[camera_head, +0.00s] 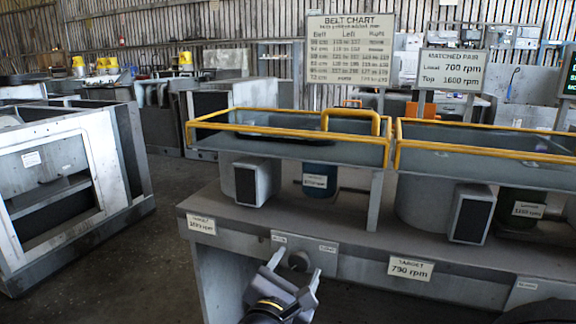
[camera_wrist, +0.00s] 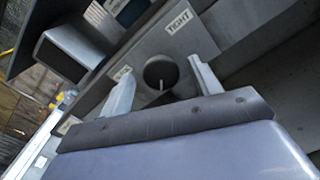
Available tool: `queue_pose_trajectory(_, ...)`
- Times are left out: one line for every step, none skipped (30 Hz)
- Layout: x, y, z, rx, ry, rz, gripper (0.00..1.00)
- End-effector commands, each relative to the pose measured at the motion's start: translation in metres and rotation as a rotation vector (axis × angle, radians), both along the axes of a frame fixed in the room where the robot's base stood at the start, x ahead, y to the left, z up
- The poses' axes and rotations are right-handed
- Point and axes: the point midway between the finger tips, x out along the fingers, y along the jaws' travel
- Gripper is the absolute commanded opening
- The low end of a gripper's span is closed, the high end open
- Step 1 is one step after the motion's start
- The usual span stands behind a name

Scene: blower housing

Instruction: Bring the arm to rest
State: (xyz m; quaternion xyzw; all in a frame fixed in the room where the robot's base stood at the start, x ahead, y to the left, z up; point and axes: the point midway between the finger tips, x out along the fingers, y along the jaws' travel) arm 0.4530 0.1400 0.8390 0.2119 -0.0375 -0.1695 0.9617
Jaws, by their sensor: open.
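My gripper (camera_head: 296,268) is open, in front of the bench's front panel at the lower middle of the head view. In the wrist view its two fingers (camera_wrist: 161,68) stand apart, with a round dark knob (camera_wrist: 160,72) showing between and beyond them. The knob has a pale pointer line. Nothing is held between the fingers. A label reading TIGHT (camera_wrist: 178,21) is above right of the knob, and a smaller label (camera_wrist: 122,73) is to its left. Whether the fingers touch the knob or panel cannot be told.
The grey bench (camera_head: 330,218) carries yellow-railed guards (camera_head: 290,135) over blower housings. A TARGET 790 rpm plate (camera_head: 410,269) is right of my gripper. A belt chart (camera_head: 350,50) stands behind. A grey metal cabinet (camera_head: 70,180) stands left; open floor (camera_head: 150,250) lies between it and the bench.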

Motion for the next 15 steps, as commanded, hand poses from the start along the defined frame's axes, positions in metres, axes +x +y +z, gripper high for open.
queue_pose_trajectory(-0.003,0.002,0.000,0.002,-0.001,0.002,0.60)
queue_pose_trajectory(-0.006,0.003,0.001,0.002,0.001,0.004,0.60)
queue_pose_trajectory(-0.010,0.005,0.001,0.001,0.001,0.004,0.60)
queue_pose_trajectory(-0.013,0.006,0.001,0.001,0.000,0.004,0.60)
queue_pose_trajectory(-0.017,0.008,0.001,0.001,0.000,0.006,0.60)
queue_pose_trajectory(-0.022,0.009,0.001,0.001,0.000,0.006,0.60)
queue_pose_trajectory(-0.026,0.011,0.001,0.001,0.000,0.006,0.60)
queue_pose_trajectory(-0.030,0.013,0.001,0.001,0.001,0.006,0.60)
queue_pose_trajectory(-0.035,0.014,0.001,0.001,0.000,0.007,0.60)
queue_pose_trajectory(-0.039,0.016,0.001,0.001,0.001,0.006,0.60)
queue_pose_trajectory(-0.043,0.017,0.001,0.001,0.001,0.006,0.60)
queue_pose_trajectory(-0.048,0.019,0.001,0.001,0.000,0.006,0.60)
queue_pose_trajectory(-0.052,0.020,0.001,0.002,0.000,0.007,0.60)
queue_pose_trajectory(-0.055,0.021,0.001,0.002,0.000,0.005,0.60)
queue_pose_trajectory(-0.060,0.024,0.001,0.001,0.001,0.007,0.60)
